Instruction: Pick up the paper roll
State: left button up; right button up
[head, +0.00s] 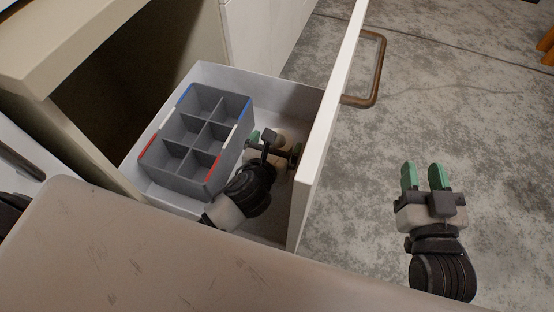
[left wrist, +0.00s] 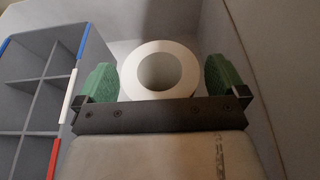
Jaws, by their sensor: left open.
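The white paper roll (left wrist: 160,46) stands on end in the open drawer (head: 195,205), its round hole facing the left wrist camera. In that view it lies between the two green fingers of my left gripper (left wrist: 162,78), with a gap on each side. In the head view my left gripper (head: 274,145) reaches down into the right part of the drawer and hides most of the roll. The left gripper is open and holds nothing. My right gripper (head: 425,176) is out over the floor, its green fingers apart with nothing between them.
A grey divided box (head: 182,148) with red, white and blue rim marks fills the drawer's left part, close to my left gripper. The drawer's white front (head: 328,130) with its brown handle (head: 376,70) rises on the right. The bench top (head: 150,260) covers the lower left.

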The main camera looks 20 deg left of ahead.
jog(key=shift+r, duration=0.2)
pick_arm(q)
jog(key=shift+c, duration=0.3)
jog(key=c, duration=1.2)
